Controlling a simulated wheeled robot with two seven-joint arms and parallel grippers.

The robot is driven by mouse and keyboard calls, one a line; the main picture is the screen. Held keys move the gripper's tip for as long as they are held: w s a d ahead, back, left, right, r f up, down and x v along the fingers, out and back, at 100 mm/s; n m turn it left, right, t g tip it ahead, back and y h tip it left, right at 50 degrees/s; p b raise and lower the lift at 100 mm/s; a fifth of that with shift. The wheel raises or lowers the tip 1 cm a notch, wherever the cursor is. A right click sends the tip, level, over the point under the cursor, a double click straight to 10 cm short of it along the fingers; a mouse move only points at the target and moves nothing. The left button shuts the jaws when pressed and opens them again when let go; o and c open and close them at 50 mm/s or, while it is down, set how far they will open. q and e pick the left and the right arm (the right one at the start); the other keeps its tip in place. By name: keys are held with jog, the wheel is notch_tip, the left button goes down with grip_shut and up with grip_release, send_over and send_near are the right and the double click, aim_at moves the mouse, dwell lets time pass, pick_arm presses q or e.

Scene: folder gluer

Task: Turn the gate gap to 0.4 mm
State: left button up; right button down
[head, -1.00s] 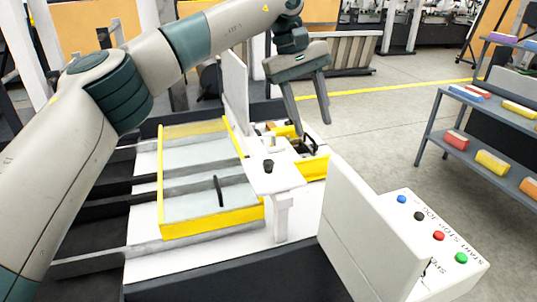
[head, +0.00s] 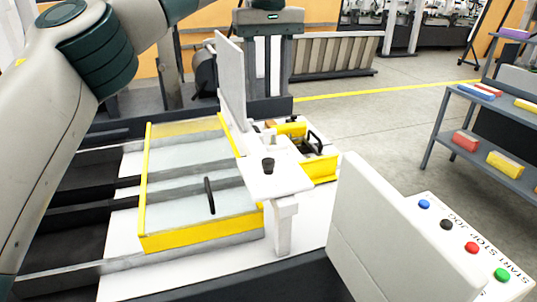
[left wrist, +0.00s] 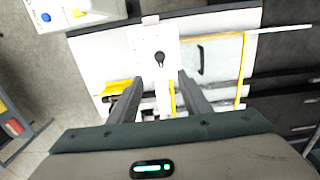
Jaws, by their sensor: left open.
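A black knob (head: 268,165) stands on a white plate (head: 285,182) on a post at the front of the machine; I take it as the gate gap knob. It also shows in the left wrist view (left wrist: 159,59), ahead of the fingertips. No scale or gap value is readable. My left gripper (head: 268,96) is open and empty, fingers pointing down, up behind the knob in the head view and apart from it. Its two fingers also show in the left wrist view (left wrist: 160,78). My right gripper is not in view.
A yellow-framed clear cover (head: 200,243) with a black handle lies left of the knob. An upright white panel (head: 231,85) stands behind it. A white panel (head: 375,235) and a button box (head: 462,225) stand front right. A shelf (head: 485,125) is at the right.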

pick_arm(q)
send_over(268, 160)
notch_tip(268, 160, down, 8)
notch_tip(268, 160, down, 9)
jog(key=shift+r+p, duration=0.2)
jog(key=shift+p, duration=0.6)
jog(key=shift+f, duration=0.4)
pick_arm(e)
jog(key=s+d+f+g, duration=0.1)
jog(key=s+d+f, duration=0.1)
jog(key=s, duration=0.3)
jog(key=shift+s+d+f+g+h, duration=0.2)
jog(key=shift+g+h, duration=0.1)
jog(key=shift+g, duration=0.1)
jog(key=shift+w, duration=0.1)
pick_arm(q)
jog(key=c, duration=1)
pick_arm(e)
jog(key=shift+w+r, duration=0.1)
